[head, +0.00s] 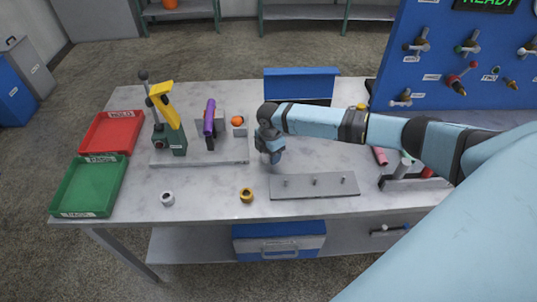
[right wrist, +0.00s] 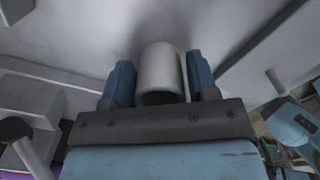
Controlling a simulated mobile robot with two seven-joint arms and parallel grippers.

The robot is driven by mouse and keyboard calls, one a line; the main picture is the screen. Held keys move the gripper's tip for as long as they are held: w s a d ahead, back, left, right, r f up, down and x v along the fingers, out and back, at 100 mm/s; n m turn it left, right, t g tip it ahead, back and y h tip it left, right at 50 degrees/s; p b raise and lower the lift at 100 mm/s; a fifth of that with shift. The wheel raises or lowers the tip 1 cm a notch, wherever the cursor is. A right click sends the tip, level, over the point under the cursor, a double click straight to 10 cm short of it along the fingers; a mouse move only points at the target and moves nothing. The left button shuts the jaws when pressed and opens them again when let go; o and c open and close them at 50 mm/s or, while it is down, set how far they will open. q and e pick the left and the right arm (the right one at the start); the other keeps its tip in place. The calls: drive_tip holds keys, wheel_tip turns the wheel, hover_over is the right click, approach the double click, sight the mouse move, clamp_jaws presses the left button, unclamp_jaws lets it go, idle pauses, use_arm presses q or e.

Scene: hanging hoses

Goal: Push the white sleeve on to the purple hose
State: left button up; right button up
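The purple hose (head: 209,118) stands upright in a grey holder on a grey plate on the bench. A bit of purple shows at the lower left edge of the right wrist view (right wrist: 14,173). My right gripper (head: 271,156) is over the bench, to the right of the hose and apart from it, fingers pointing down. In the right wrist view a white cylindrical sleeve (right wrist: 161,72) sits between its blue fingers, which appear closed on its sides. The sleeve's near end looks open and dark. My left gripper is not in view.
A green press with a yellow lever (head: 165,105) stands left of the hose. A whitish ring (head: 167,198) and a brass ring (head: 246,195) lie at the front. A pegged plate (head: 314,185) is to the right. Red (head: 111,132) and green (head: 88,186) trays are at left.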

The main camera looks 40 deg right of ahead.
drive_tip(key=c, duration=0.6)
drive_tip(key=shift+o, duration=0.2)
